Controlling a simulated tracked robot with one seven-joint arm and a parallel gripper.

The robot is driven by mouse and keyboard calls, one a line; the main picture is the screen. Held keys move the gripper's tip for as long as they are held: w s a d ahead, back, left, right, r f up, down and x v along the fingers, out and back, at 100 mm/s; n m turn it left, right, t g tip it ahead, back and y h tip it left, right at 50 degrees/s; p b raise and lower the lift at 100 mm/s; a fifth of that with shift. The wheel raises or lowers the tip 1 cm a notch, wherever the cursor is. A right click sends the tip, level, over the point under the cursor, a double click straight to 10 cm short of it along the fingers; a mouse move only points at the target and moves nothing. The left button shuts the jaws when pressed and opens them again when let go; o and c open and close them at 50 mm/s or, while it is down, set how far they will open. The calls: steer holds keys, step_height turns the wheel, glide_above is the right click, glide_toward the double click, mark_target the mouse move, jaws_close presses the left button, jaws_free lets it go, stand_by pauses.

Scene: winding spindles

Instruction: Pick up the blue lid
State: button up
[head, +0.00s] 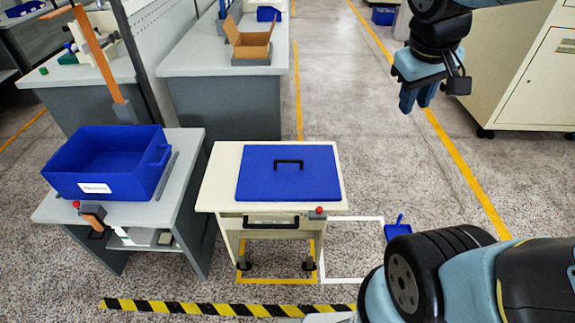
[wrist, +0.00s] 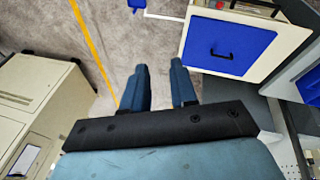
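The blue lid (head: 262,183) lies flat on top of a small white cart (head: 222,176) in the head view. It has a black bar handle (head: 289,162) near its middle. My gripper (head: 418,98) hangs in the air to the right of the cart, well apart from the lid. In the wrist view the blue lid (wrist: 205,45) shows at the upper right, beyond the fingers. The two fingers of my gripper (wrist: 162,85) stand apart with nothing between them, so it is open and empty.
A blue bin (head: 110,165) stands on a grey table (head: 190,150) left of the cart. Another bench (head: 185,60) with a cardboard box (head: 250,45) is behind. A cream cabinet (head: 520,90) stands at the right.

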steer(key=w+a+f+n+t+h, duration=0.1)
steer(key=w+a+f+n+h, duration=0.3)
steer(key=w+f+n, duration=0.4)
steer(key=w+a+f+n+t+h, duration=0.2)
steer(key=w+a+f+n+h, duration=0.25)
steer(key=w+f+n, duration=0.35)
steer(key=w+a+f+n+t+y, duration=0.1)
steer(key=w+a+f+n+t, duration=0.15)
steer(key=a+f, duration=0.35)
steer(key=w+a+f+n+t+y, duration=0.1)
steer(key=w+a+f+n+t, duration=0.1)
steer(key=a+f+n, duration=0.3)
steer(key=n+t+y, duration=0.3)
steer(key=n+y, duration=0.3)
steer(key=n, duration=0.1)
glide_toward(275, 167)
steer(key=shift+g, duration=0.25)
steer(key=v, duration=0.2)
steer(key=r+v, duration=0.1)
steer(key=v, duration=0.2)
steer(key=shift+a, duration=0.1)
steer(key=shift+w+f, duration=0.1)
steer(key=shift+f, duration=0.1)
steer(key=x, duration=1.3)
steer(key=shift+w+f, duration=0.1)
steer(key=shift+w, duration=0.05)
jaws_close()
